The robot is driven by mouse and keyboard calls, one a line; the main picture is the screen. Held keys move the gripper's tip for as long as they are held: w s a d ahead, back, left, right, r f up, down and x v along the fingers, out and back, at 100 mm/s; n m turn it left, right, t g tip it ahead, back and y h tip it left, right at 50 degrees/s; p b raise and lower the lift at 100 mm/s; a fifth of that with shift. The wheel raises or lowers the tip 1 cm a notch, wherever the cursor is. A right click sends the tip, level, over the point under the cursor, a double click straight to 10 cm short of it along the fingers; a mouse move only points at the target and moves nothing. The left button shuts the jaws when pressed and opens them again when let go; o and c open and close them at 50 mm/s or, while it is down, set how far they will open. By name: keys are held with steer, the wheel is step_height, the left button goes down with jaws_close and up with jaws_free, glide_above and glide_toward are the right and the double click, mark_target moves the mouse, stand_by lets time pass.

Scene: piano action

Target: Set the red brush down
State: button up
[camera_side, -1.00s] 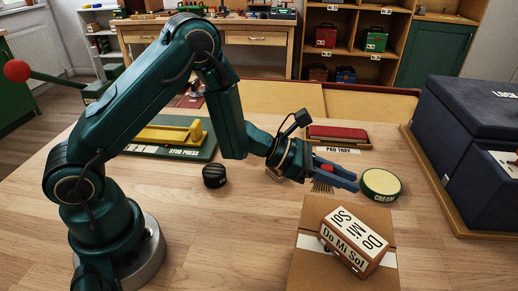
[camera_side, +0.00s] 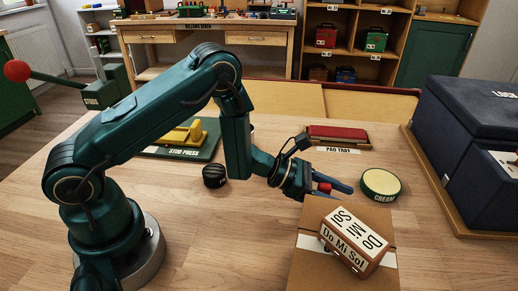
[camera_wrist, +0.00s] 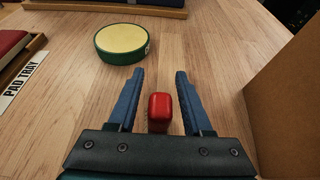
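The red brush (camera_wrist: 160,107) stands between the two blue fingers of my gripper (camera_wrist: 160,73) in the wrist view, with a visible gap on each side. Its red top also shows in the side view (camera_side: 324,187). My gripper is open around the brush, low over the wooden table (camera_side: 245,235). The bristles are mostly hidden under the red top and behind the fingers. The brush appears upright on the table, though its contact with the wood is hidden.
The round cream tin (camera_side: 381,184) lies just beyond the fingertips. The pad tray (camera_side: 338,138) is behind the gripper. A cardboard box (camera_side: 310,265) carrying a Do Mi Sol block (camera_side: 355,240) stands close in front. A black knob (camera_side: 214,176) and bare table lie left.

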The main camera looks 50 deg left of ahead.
mark_target(318, 186)
steer(key=shift+r, duration=0.1)
steer(key=shift+s+a+r, duration=0.1)
steer(key=shift+r, duration=0.05)
steer(key=v, duration=0.7)
steer(key=shift+s, duration=0.1)
